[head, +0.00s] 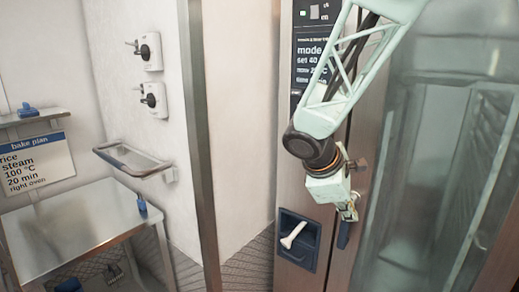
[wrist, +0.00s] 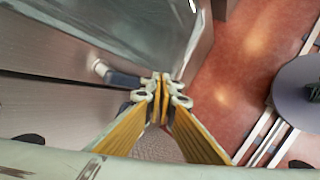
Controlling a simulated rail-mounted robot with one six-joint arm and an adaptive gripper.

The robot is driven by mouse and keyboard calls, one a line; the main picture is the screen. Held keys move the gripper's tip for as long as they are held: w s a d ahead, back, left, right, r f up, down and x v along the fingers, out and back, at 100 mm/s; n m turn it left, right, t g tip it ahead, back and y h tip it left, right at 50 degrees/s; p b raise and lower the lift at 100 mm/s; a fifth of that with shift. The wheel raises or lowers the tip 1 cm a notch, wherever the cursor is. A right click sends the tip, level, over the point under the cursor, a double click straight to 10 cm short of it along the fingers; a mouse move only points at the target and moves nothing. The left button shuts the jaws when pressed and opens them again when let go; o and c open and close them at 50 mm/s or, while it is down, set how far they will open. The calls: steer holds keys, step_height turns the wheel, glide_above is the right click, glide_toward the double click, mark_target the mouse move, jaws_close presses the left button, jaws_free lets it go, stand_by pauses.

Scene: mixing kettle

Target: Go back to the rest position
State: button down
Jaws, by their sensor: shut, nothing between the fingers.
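My gripper (head: 347,212) hangs down at the end of my pale green arm, in front of the oven front in the head view. In the wrist view its fingertips (wrist: 165,90) meet, with yellow inner faces and nothing between them. A dark bar handle (wrist: 124,79) with a pale end mount lies just left of the fingertips. In the head view part of a dark blue handle (head: 343,235) shows below my gripper. I cannot tell whether the fingers touch the handle.
A glass oven door (head: 425,165) stands at right. A blue recess (head: 297,240) with a white lever is left of my gripper, below a control panel (head: 315,62). A steel table (head: 75,225) is at left. The wrist view shows red floor (wrist: 235,85) and a round grey table (wrist: 300,88).

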steer(key=s+r+m+y, duration=0.1)
steer(key=s+r+m, duration=0.25)
steer(key=s, duration=0.65)
steer(key=s+r+m+y, duration=0.1)
steer(key=s+r+m, duration=0.25)
steer(key=s, duration=0.55)
steer(key=s+r+m+y, duration=0.2)
steer(key=s+r+m, duration=0.15)
steer(key=s, duration=0.65)
steer(key=s+a+m+y, duration=0.1)
steer(key=s+a+m, duration=0.2)
steer(key=s, duration=0.5)
steer(key=shift+s+a+r+y, duration=0.3)
steer(key=shift+s+a+y, duration=0.1)
steer(key=shift+a, duration=0.45)
